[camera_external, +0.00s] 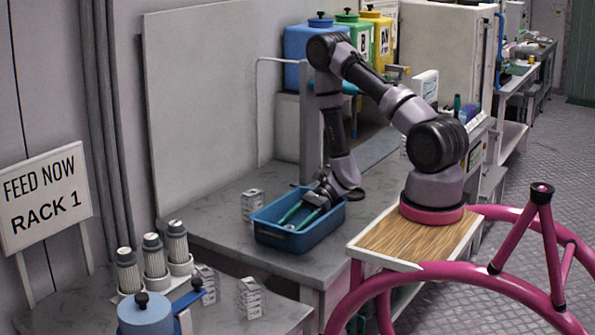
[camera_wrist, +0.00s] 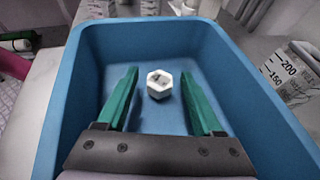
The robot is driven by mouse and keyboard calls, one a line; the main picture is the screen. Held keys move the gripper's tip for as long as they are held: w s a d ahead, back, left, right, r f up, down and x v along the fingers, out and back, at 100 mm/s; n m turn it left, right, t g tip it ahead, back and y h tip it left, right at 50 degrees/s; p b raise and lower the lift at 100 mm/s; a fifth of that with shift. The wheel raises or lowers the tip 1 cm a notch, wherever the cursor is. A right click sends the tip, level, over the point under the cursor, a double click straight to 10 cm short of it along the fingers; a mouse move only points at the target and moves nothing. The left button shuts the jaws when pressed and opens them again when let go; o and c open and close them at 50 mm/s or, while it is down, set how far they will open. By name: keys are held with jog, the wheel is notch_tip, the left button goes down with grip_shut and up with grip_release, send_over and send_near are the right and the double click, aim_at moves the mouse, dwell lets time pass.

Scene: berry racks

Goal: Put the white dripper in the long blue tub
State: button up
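The long blue tub (camera_external: 283,240) stands on the grey worktop, and its walls frame the wrist view (camera_wrist: 255,105). A small white six-sided piece, which looks like the white dripper (camera_wrist: 158,85), lies on the tub floor, apart from the tub walls. My gripper (camera_wrist: 159,74) is open, its two green fingers spread wide with the dripper showing between and a little beyond them. No contact shows. In the external view my gripper (camera_external: 298,217) reaches down inside the tub; I cannot make out the dripper clearly there.
In the external view, three capped white cylinders (camera_external: 153,258) and a blue lidded pot (camera_external: 146,315) stand at the front left. A white panel (camera_external: 210,95) rises behind the worktop.

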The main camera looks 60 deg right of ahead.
jog(key=shift+r, duration=0.15)
jog(key=v, duration=0.5)
jog(key=shift+r, duration=0.55)
notch_tip(320, 180, up, 6)
jog(key=shift+f, duration=0.1)
jog(key=s+r+n+t+h, duration=0.1)
jog(key=s+r+n+h, duration=0.2)
jog(key=r, duration=0.8)
jog(key=s+d+r+n+t+h, duration=0.1)
jog(key=s+r+n+h, duration=0.3)
jog(key=r+n, duration=0.4)
jog(key=s+d+r+n+t+h, duration=0.1)
jog(key=s+r+n+h, duration=0.3)
jog(key=r, duration=1)
jog(key=shift+s+n+t, duration=0.3)
jog(key=shift+n+t, duration=0.1)
jog(key=shift+n, duration=0.5)
jog(key=shift+r, duration=0.15)
